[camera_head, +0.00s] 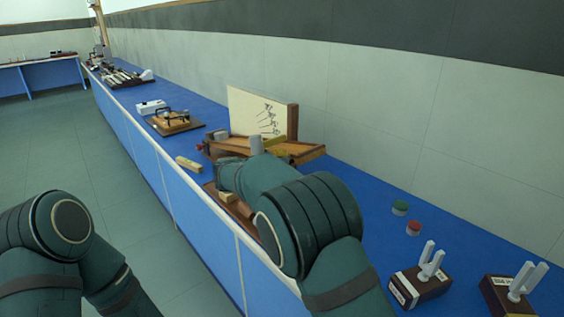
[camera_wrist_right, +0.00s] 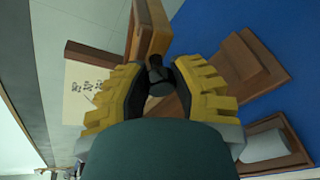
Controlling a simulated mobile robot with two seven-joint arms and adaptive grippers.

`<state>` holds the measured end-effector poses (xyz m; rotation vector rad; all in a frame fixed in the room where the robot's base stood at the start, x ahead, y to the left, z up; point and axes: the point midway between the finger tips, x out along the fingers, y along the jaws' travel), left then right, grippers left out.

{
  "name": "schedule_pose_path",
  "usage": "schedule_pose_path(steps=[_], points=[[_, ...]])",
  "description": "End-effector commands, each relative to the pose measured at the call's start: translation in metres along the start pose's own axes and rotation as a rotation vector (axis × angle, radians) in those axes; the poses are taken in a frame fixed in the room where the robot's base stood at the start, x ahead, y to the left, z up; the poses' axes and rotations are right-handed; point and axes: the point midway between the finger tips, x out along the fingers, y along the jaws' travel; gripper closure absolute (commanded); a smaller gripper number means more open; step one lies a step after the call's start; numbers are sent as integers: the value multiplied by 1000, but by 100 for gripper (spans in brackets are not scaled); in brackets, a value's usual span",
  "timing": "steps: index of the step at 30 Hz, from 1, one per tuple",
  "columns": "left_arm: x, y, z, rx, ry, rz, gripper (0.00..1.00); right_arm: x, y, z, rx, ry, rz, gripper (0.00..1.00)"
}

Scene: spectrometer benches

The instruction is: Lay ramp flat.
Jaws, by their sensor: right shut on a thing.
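The wooden ramp (camera_head: 308,153) is on the blue bench, in front of a cream board with a diagram (camera_head: 258,113). My right forearm hides part of the ramp and most of my right gripper in the head view. In the right wrist view my right gripper (camera_wrist_right: 158,78) has its yellow, ridged fingers closed around a small dark knob. The knob is at the end of a wooden piece (camera_wrist_right: 150,30) that looks like part of the ramp. I cannot tell the ramp's exact tilt. My left arm is at the lower left; its gripper is out of frame.
A grey cylinder (camera_head: 256,145) stands by the ramp, and a loose wooden block (camera_head: 188,163) lies near the bench's front edge. Green (camera_head: 400,207) and red (camera_head: 413,228) round pieces and two pronged boxes are to the right. Bare bench lies between.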

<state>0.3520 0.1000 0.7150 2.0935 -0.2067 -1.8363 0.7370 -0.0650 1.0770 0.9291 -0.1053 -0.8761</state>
Motion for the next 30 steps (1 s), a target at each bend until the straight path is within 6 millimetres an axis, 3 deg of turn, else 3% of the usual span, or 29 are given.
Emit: schedule_pose_path(steps=[1,3,15,21,29,30], points=[[12,-4,1,1,1,0,42,4,-17,-11,10,6,5,100],[16,-6,1,2,2,0,42,8,-33,-19,40,11,14,100],[20,-7,-1,2,7,0,42,30,-104,-63,190,34,57,100],[19,-7,-1,2,7,0,42,34,-116,-71,223,39,64,100],[20,-7,-1,2,7,0,42,34,-117,-71,226,39,64,100],[20,-7,-1,2,7,0,42,34,-117,-71,225,39,64,71]])
